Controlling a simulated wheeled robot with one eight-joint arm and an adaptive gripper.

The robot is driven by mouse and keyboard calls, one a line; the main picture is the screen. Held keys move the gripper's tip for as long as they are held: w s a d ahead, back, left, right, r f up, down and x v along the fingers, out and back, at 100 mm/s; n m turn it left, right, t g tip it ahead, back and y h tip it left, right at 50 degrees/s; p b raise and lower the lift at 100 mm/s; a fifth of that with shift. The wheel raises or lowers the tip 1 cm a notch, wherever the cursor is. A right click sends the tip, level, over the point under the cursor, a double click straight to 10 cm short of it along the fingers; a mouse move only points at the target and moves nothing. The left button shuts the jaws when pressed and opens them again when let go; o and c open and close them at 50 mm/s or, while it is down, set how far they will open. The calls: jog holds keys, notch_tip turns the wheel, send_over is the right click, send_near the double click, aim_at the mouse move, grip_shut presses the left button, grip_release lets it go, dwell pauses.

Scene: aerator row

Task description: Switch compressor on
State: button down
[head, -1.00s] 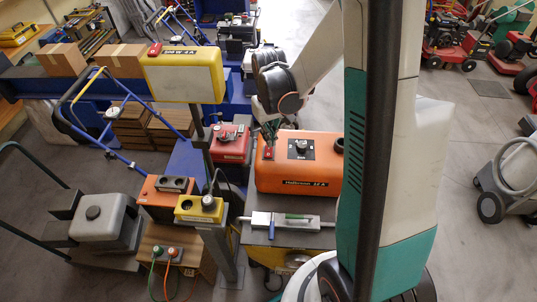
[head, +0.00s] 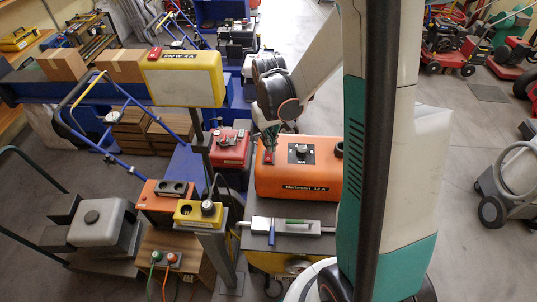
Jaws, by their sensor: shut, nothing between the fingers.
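The orange unit (head: 315,181), with lettering on its front, stands on a cart. A black-plated knob (head: 301,152) sits on its top, and a small red switch (head: 268,157) sits near its top left edge. No label in view that I can read names a compressor. My gripper (head: 268,141) is shut and empty, pointing down just above and behind the red switch. It is small and dark here, and I cannot tell whether the fingertips touch the switch. I cannot read which position the switch is in.
A red unit (head: 231,150) is close to my gripper's left. A silver bar tool (head: 285,226) lies in front of the orange unit. Open floor lies right of my arm.

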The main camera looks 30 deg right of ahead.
jog(key=shift+f+b, duration=0.95)
jog(key=shift+f, duration=0.15)
dwell(1.0)
jog(key=shift+r, duration=0.15)
jog(key=shift+r+p, duration=2.15)
jog(key=shift+r, duration=1.25)
jog(key=shift+s+a+r+b, duration=0.1)
jog(key=shift+a+r+b, duration=0.1)
jog(key=shift+b, duration=0.15)
jog(key=s+a+r+t+b, duration=0.35)
jog(key=s+a+b, duration=0.2)
jog(key=b, duration=0.25)
jog(key=s+a+f+t+b, duration=0.3)
jog(key=s+a+f+b, duration=0.1)
jog(key=s+b, duration=0.4)
jog(key=shift+s+a+f+n+t+b, duration=0.2)
jog(key=shift+s+f+n+t+b, duration=0.2)
jog(key=shift+f, duration=0.2)
